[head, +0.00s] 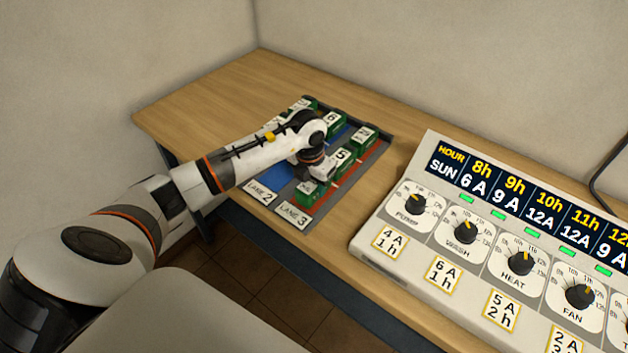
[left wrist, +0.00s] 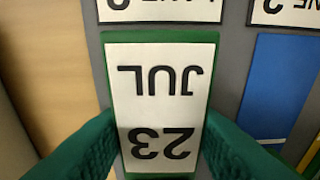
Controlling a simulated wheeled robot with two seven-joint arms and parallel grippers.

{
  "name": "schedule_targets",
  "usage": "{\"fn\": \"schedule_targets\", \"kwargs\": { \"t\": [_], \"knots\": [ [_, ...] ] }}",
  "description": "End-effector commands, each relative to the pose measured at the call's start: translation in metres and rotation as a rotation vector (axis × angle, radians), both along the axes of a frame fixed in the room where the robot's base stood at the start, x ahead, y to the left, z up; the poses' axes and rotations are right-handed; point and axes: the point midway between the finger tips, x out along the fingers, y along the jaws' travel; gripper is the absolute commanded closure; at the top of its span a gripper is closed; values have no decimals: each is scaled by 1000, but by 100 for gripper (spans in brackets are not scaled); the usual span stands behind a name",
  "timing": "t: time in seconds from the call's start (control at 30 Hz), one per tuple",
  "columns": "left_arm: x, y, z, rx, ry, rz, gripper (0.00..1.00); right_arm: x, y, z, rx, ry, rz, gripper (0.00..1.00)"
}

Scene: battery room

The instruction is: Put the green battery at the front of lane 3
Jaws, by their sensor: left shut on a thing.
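The green battery (head: 307,194) is at the front end of red lane 3, just behind the LANE 3 plate (head: 294,214). In the left wrist view, the battery's white top label (left wrist: 160,85) reads JUL 23, upside down. My left gripper (head: 309,180) is shut on this battery from above, with a green finger on each side of it in the left wrist view (left wrist: 160,135). The arm hides part of the lanes. I cannot tell whether the battery's underside touches the lane. My right gripper is not in view.
Another green battery labelled 5 (head: 342,158) stands behind in lane 3, with one more (head: 363,138) farther back. A battery labelled 6 (head: 332,121) stands in blue lane 2. A control panel (head: 480,240) with knobs fills the right. The wooden table (head: 215,95) is clear at back left.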

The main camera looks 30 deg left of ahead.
Motion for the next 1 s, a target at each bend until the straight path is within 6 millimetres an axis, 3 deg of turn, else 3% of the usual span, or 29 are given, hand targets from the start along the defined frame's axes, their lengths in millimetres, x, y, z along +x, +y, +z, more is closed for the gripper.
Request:
{"fn": "schedule_targets", "kwargs": {
  "t": [0.33,0.37,0.5,0.87,1.0],
  "knots": [
    [1,0,-3,0,-6,0,100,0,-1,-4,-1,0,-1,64],
    [1,0,-4,0,-3,0,59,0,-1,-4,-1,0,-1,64],
    [0,0,-3,0,-2,0,39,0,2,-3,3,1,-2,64],
    [1,0,3,0,-3,0,39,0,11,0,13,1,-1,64],
    [-1,1,22,2,-7,-2,39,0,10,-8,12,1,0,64]
  ]
}}
